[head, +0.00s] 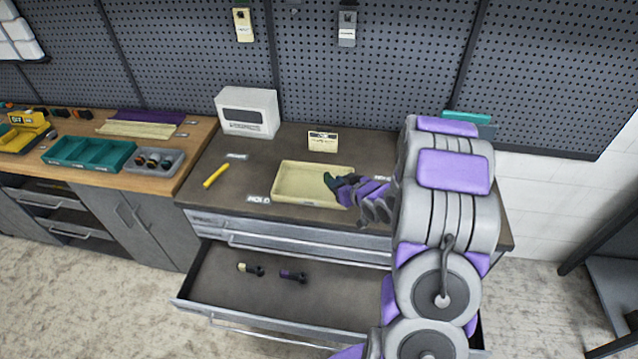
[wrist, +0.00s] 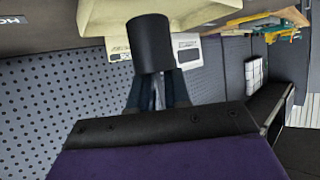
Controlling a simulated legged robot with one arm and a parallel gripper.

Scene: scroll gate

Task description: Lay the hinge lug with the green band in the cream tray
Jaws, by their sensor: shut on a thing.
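The cream tray (head: 290,188) lies on the dark bench top. Its cream wall also shows at the top of the wrist view (wrist: 98,18). My gripper (head: 342,184) is over the right part of the tray. In the wrist view my gripper (wrist: 153,88) is shut on a dark cylindrical lug (wrist: 149,45). In the head view a dark green tip (head: 330,181) shows at the jaws. I cannot make out a separate green band, nor whether the lug touches the tray.
The open drawer (head: 220,290) below holds a lug with a cream band (head: 250,268) and one with a purple band (head: 292,275). A yellow marker-like stick (head: 216,176) lies left of the tray. A white box (head: 248,112) and a small card (head: 323,141) stand behind.

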